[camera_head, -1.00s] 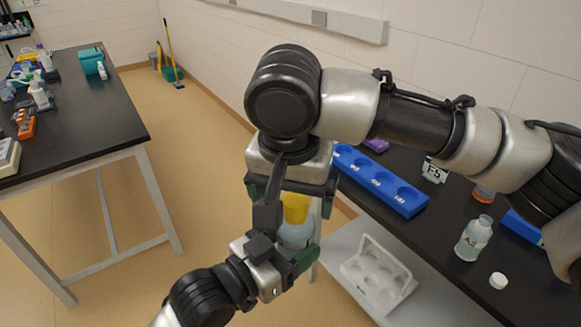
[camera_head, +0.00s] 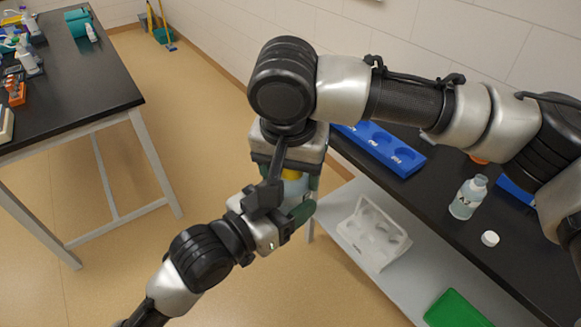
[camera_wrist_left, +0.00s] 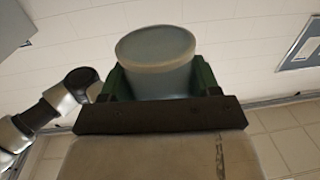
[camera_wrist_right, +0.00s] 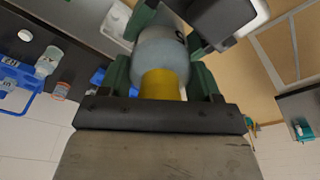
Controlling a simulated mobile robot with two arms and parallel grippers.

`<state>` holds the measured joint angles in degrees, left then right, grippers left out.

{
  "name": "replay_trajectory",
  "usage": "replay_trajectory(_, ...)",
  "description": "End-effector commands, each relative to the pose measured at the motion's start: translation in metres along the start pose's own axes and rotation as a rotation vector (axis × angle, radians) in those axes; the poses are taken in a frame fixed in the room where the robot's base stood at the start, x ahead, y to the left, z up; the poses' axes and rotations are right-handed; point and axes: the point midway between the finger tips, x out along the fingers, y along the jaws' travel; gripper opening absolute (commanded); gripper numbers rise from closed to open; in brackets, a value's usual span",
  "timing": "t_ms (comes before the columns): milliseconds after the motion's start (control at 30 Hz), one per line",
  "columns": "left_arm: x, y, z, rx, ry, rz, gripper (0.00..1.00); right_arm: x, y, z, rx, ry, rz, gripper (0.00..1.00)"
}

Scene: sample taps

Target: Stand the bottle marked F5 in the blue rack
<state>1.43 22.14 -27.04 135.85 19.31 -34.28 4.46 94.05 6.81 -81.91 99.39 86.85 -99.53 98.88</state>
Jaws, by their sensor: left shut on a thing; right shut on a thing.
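A pale blue-grey bottle (camera_head: 295,188) with a yellow cap (camera_head: 291,174) is held in the air between my two grippers. My right gripper (camera_head: 287,170) is shut on its cap end from above. My left gripper (camera_head: 286,203) is shut around its body from below. In the right wrist view the yellow cap (camera_wrist_right: 161,85) and body (camera_wrist_right: 163,53) show between the green fingers; a dark mark on the body is unreadable. The left wrist view shows the bottle's round end (camera_wrist_left: 155,52). The blue rack (camera_head: 397,157) lies on the right bench, with round holes, partly hidden by my right arm.
A labelled bottle (camera_head: 468,197) and a white cap (camera_head: 490,239) stand on the black right bench (camera_head: 440,222). A white rack (camera_head: 375,236) and a green tray (camera_head: 455,309) are below it. Another bench (camera_head: 75,95) is at left, with open floor between.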

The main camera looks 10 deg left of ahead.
Motion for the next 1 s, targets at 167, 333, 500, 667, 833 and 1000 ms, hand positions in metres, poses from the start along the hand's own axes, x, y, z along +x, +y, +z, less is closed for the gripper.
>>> replay_trajectory(167, 0.0, 0.003, -0.001, -0.001, 0.002, 0.008, 0.74, -0.001, -0.003, 0.002, -0.005, -0.001, -0.011, 0.32)
replay_trajectory(333, 0.0, 0.003, -0.001, -0.001, 0.001, 0.007, 0.92, -0.001, -0.003, 0.002, -0.004, 0.0, -0.009, 0.31)
replay_trajectory(500, 0.0, 0.002, 0.0, 0.0, 0.0, 0.006, 0.92, -0.001, -0.002, 0.001, -0.003, 0.0, -0.008, 0.31)
replay_trajectory(667, 0.0, 0.0, 0.016, 0.062, -0.059, -0.008, 0.92, -0.001, -0.002, 0.001, -0.003, 0.0, -0.007, 0.31)
replay_trajectory(833, -0.009, -0.014, 0.077, 0.327, -0.302, -0.046, 0.92, -0.001, -0.002, 0.001, -0.003, 0.0, -0.007, 0.31)
replay_trajectory(1000, -0.001, -0.053, 0.164, 0.257, -0.453, -0.134, 0.92, -0.001, -0.002, 0.001, -0.003, 0.0, -0.007, 0.31)
